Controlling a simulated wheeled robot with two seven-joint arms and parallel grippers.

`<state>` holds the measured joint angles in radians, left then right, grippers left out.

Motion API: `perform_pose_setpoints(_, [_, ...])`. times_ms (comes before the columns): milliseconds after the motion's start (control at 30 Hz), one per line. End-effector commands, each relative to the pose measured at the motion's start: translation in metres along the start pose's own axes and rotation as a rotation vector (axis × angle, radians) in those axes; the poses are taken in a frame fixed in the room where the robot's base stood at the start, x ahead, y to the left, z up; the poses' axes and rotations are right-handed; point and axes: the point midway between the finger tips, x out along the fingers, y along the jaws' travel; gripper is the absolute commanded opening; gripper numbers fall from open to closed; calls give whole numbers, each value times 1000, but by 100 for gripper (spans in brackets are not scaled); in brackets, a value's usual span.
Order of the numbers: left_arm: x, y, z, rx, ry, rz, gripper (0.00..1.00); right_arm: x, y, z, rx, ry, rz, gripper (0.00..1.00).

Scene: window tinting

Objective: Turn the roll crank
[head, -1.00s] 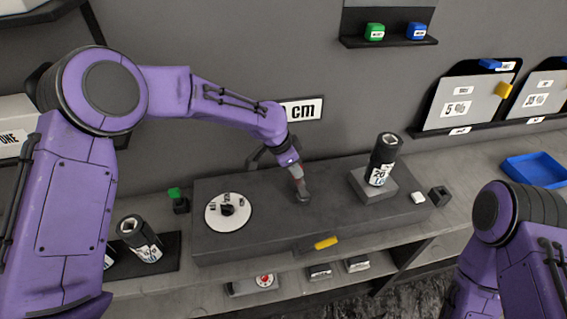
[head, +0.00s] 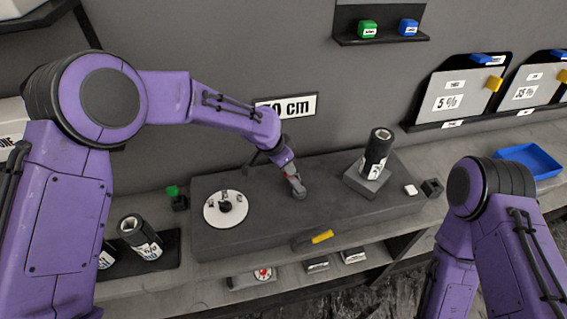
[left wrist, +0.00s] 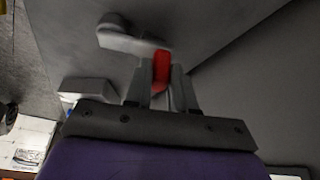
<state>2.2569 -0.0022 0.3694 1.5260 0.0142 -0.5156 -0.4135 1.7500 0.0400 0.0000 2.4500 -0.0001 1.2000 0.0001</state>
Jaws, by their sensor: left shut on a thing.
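The roll crank (left wrist: 128,40) has a grey arm and a red handle (left wrist: 161,70). In the left wrist view my left gripper (left wrist: 159,88) is shut on the red handle, with one finger on each side. In the head view the crank (head: 299,191) stands on top of the long dark bench unit (head: 270,228), right of its middle. My left gripper (head: 288,168) comes down to it from the back left and partly hides the handle. A black roll (head: 376,150) with a white label stands upright on a grey block to the right. My right gripper is outside the views.
A white dial (head: 226,208) with a black knob lies on the unit's left end. A yellow piece (head: 322,236) sits on its front edge. Another black roll (head: 139,236) stands at the left. A blue tray (head: 530,160) is at the far right. My right arm fills the lower right.

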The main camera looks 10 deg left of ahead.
Motion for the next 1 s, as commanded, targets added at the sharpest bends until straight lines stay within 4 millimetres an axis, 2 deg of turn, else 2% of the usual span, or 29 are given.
perform_pose_setpoints(1000, [1, 4, 1, -55, -1, -19, 0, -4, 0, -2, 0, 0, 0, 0])
